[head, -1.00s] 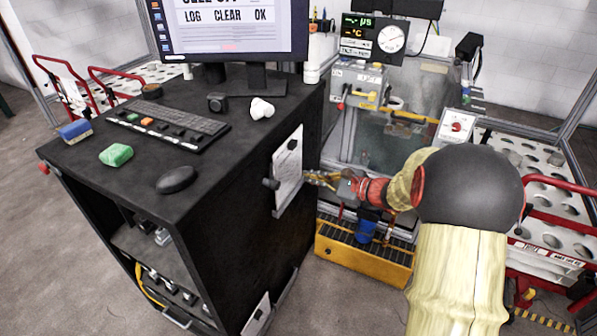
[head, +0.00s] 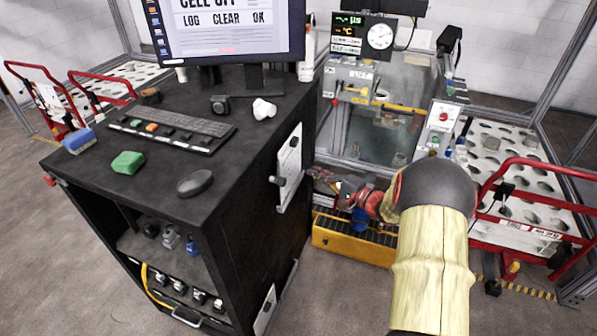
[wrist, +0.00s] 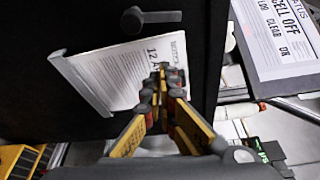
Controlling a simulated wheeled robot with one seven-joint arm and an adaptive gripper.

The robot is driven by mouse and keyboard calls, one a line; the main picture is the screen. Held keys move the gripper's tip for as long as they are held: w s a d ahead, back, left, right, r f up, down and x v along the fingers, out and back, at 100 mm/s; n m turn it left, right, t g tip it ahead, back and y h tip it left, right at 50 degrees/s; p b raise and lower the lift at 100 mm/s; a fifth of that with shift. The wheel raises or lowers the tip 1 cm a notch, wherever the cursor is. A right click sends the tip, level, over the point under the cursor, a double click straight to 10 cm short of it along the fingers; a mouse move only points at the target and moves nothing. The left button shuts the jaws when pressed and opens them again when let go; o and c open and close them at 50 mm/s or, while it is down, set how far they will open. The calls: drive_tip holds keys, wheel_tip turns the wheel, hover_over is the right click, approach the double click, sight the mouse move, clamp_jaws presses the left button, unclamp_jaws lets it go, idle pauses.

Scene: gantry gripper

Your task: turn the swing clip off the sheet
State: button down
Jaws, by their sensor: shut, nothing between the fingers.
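The white notice sheet (head: 291,162) hangs on the right side of the black cabinet, and it also shows in the wrist view (wrist: 110,78). The swing clip (wrist: 155,17) is a dark grey lever on a round pivot. In the wrist view it lies on the black panel beside the sheet's upper edge and appears clear of it. In the head view the clip (head: 277,180) is a small dark shape at the sheet's left edge. My gripper (head: 314,174) is shut and empty, right of the sheet. In the wrist view its fingertips (wrist: 162,72) cover part of the sheet.
A grey ledge (wrist: 85,85) runs along the sheet's lower end. A monitor (head: 230,30), keyboard (head: 170,127) and green block (head: 127,162) stand on the cabinet (head: 225,185). Red-railed racks (head: 540,205) stand at right.

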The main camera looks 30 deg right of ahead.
sight(282, 161)
drive_tip(key=b+x, duration=0.2)
drive_tip(key=x, duration=0.6)
drive_tip(key=shift+w+a+f, duration=0.15)
drive_tip(key=shift+w, duration=0.2)
drive_tip(key=shift+s+a+r, duration=0.2)
drive_tip(key=shift+a, duration=0.3)
drive_tip(key=shift+s+a+r, duration=0.2)
drive_tip(key=shift+a, duration=0.25)
drive_tip(key=shift+s+a+r+b, duration=0.1)
drive_tip(key=shift+s+a+b, duration=0.2)
drive_tip(key=shift+s+a, duration=0.3)
drive_tip(key=shift+a+b, duration=0.15)
drive_tip(key=shift+b, duration=0.2)
drive_tip(key=b, duration=0.1)
drive_tip(key=a+n+b, duration=0.1)
drive_tip(key=b, duration=0.1)
drive_tip(key=shift+s+r, duration=0.2)
drive_tip(key=shift+s, duration=0.15)
drive_tip(key=shift+b, duration=0.3)
